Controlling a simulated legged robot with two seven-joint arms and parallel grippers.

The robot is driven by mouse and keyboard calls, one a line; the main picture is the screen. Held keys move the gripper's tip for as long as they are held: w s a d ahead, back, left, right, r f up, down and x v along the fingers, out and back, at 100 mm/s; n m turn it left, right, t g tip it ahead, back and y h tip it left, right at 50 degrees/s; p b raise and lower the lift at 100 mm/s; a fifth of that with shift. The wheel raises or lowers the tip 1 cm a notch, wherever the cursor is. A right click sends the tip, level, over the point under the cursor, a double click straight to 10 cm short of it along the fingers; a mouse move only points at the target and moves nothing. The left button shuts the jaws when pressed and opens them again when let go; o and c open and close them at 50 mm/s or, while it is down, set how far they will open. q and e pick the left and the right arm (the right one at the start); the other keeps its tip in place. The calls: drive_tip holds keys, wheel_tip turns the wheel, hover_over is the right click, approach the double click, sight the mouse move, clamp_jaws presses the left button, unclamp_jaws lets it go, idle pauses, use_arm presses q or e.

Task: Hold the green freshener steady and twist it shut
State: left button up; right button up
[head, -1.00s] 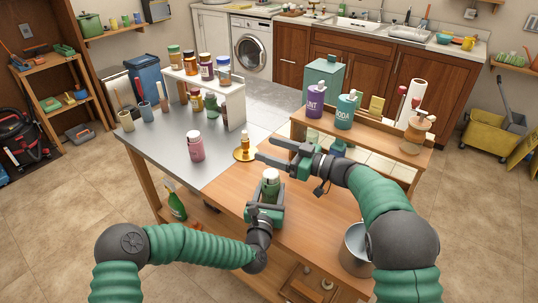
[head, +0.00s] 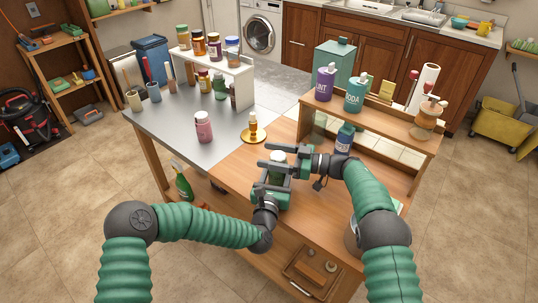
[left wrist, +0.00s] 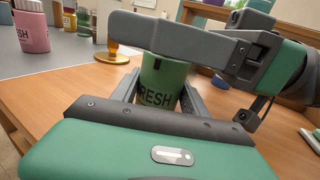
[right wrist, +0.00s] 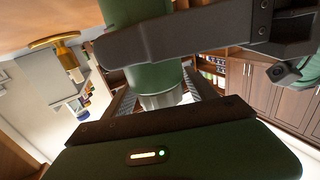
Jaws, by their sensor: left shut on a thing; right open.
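In the right wrist view the pale cap (right wrist: 166,99) sits between the open right fingers, with the green body (right wrist: 158,77) beyond. Whether the right fingers touch the cap I cannot tell.
An amber bottle (head: 253,124) on a gold dish (head: 246,138) stands just behind the grippers. A pink jar (head: 203,128) is on the metal top to the left. A wooden shelf (head: 395,121) with bottles rises to the right. The wood left of the grippers is clear.

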use_arm(q)
drive_tip(key=shift+d, duration=0.1)
use_arm(e)
drive_tip(key=shift+w+a, duration=0.1)
drive_tip(key=shift+a, duration=0.1)
drive_tip(key=c, duration=1.4)
drive_tip(key=shift+w+d+m+t+h, duration=0.15)
drive_tip(key=shift+m+t+h, duration=0.15)
drive_tip(key=shift+m+t, duration=0.5)
drive_tip(key=shift+w+m+t+h, duration=0.15)
drive_tip(key=shift+m+t+h, duration=0.25)
drive_tip(key=shift+t, duration=0.7)
drive_tip(key=o, duration=1.4)
